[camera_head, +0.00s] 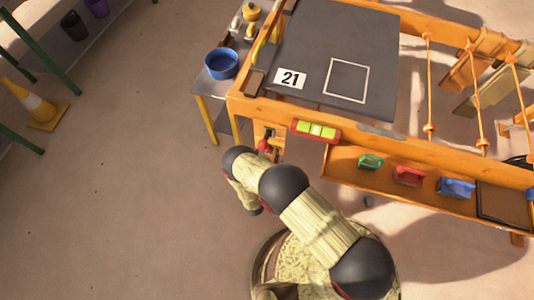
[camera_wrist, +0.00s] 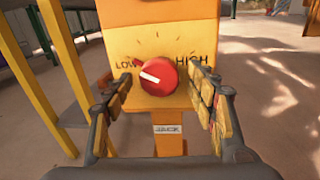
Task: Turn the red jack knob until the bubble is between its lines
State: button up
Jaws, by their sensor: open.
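The red jack knob (camera_wrist: 158,76) sits on an orange panel (camera_wrist: 185,45) marked LOW and HIGH, with a JACK label below. Its white pointer line is on the left side, toward LOW. My gripper (camera_wrist: 163,95) is open, with one finger on each side of the knob and a gap showing on both sides. The level with a yellow-green vial (camera_head: 316,130) is set in a red housing on the orange frame. The bubble's exact place between the lines is too small to tell.
A blue bowl (camera_head: 221,64) stands on a side table at left. An orange tray (camera_head: 345,165) holds green, red and blue objects. Open floor lies left, with a traffic cone (camera_head: 38,105).

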jog(key=v, duration=1.2)
dwell(0.6)
